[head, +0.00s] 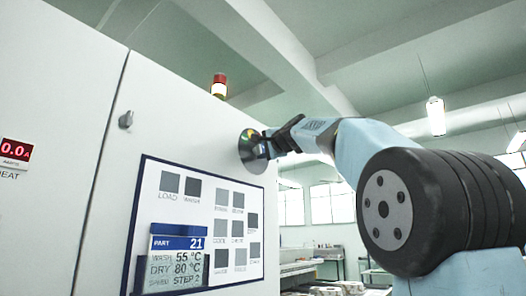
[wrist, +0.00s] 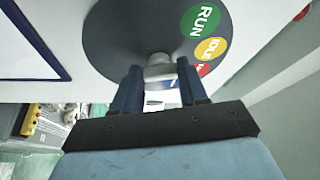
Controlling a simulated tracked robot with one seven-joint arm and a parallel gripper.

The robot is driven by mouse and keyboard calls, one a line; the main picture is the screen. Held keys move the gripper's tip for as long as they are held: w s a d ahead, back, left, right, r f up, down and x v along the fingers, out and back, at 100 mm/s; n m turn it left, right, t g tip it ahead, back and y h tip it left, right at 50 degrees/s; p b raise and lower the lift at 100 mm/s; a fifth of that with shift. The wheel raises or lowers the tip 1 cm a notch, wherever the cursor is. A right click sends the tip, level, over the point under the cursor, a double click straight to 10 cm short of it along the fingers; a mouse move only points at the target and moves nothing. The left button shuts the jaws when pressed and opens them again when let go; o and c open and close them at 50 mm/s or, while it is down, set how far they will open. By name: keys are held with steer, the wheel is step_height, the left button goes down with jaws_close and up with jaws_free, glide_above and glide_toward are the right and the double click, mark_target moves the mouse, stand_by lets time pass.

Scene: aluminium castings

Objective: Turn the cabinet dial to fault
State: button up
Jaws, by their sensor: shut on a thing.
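The cabinet dial (head: 247,151) is a dark round disc on the white cabinet front, seen at a steep angle in the head view. In the wrist view the dial (wrist: 125,40) fills the top, with a green RUN label, a yellow IDLE label and a red label partly hidden by my right-hand finger. A grey knob (wrist: 159,62) stands at its centre. My gripper (wrist: 159,80) is shut on this knob, one finger on each side; it also shows against the dial in the head view (head: 267,147). I cannot tell which label the knob points to.
The cabinet front (head: 60,120) carries a blue-framed panel (head: 200,196) of grey squares below the dial, with a PART 21 display (head: 178,258). A small latch (head: 126,119) is at left. A red and white beacon (head: 219,86) is above. Open room lies right of the cabinet.

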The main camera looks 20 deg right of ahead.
steer(key=m, duration=0.2)
steer(key=m+g, duration=0.1)
steer(key=m, duration=0.1)
steer(key=shift+w+d+r+m+g+h, duration=0.1)
steer(key=shift+m+g+h, duration=0.2)
steer(key=shift+m, duration=0.1)
steer(key=shift+m+g, duration=0.5)
steer(key=shift+m, duration=0.5)
steer(key=o, duration=0.8)
steer(key=shift+w, duration=0.15)
steer(key=shift+o, duration=1.3)
steer(key=shift+r, duration=0.15)
steer(key=shift+s, duration=0.25)
steer(key=shift+s+r, duration=0.1)
steer(key=shift+s, duration=0.2)
steer(key=v, duration=1.2)
steer(key=shift+s+d, duration=0.2)
steer(key=shift+s, duration=0.15)
